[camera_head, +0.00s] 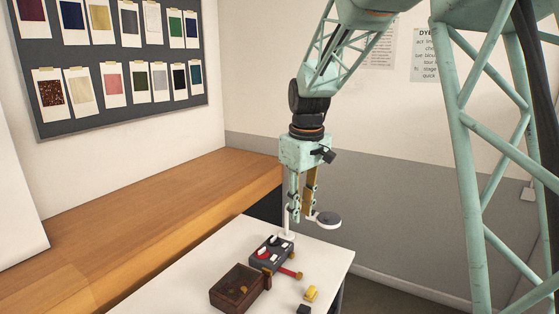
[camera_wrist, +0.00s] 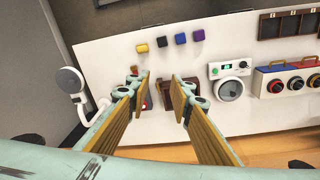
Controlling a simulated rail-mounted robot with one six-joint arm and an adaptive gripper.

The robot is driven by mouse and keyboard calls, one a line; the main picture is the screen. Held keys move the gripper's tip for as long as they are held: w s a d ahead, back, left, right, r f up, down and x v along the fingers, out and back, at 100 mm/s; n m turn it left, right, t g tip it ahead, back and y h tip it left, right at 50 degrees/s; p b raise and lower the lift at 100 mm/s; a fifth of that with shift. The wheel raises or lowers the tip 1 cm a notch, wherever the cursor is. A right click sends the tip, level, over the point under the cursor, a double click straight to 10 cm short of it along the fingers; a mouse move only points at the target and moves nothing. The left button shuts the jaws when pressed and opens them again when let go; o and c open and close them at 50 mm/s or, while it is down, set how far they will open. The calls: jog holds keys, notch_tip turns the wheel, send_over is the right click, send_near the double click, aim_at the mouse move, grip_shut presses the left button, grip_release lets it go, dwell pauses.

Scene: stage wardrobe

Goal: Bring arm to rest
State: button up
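My gripper (camera_head: 301,210) hangs above the far part of the white table, pointing down, with its fingers apart. In the wrist view my gripper (camera_wrist: 162,82) shows two wood-toned fingers with a clear gap between them. Nothing is held in the gap. The tabletop and part of a dark brown box (camera_wrist: 188,88) show beyond the fingers. The fingers hide part of that box and a small red thing beside it.
The white table (camera_head: 325,262) carries a wooden box (camera_head: 228,297), a dark device with red and white parts (camera_head: 268,247), a yellow block (camera_head: 311,293) and a black block (camera_head: 303,309). A round-headed white stand (camera_head: 327,218) is close beside my gripper. A wooden counter (camera_head: 150,220) runs behind.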

jog(key=s+d+r+m, duration=0.1)
jog(key=s+d+r, duration=0.25)
jog(key=s, duration=0.35)
jog(key=s+d+r+m+t, duration=0.1)
jog(key=s+d+r+m, duration=0.15)
jog(key=s+r, duration=0.35)
jog(key=s+d+r+m, duration=0.1)
jog(key=s+d+r, duration=0.2)
jog(key=s, duration=0.6)
jog(key=s+d+f+m+t, duration=0.1)
jog(key=s+d+m, duration=0.1)
jog(key=s, duration=1.1)
jog(key=s+d+f+m, duration=0.1)
jog(key=s+d+m, duration=0.1)
jog(key=s, duration=1)
jog(key=shift+s+d+f+t+b, duration=0.3)
jog(key=shift+s+d+t, duration=0.1)
jog(key=shift+d, duration=0.45)
jog(key=shift+w, duration=0.1)
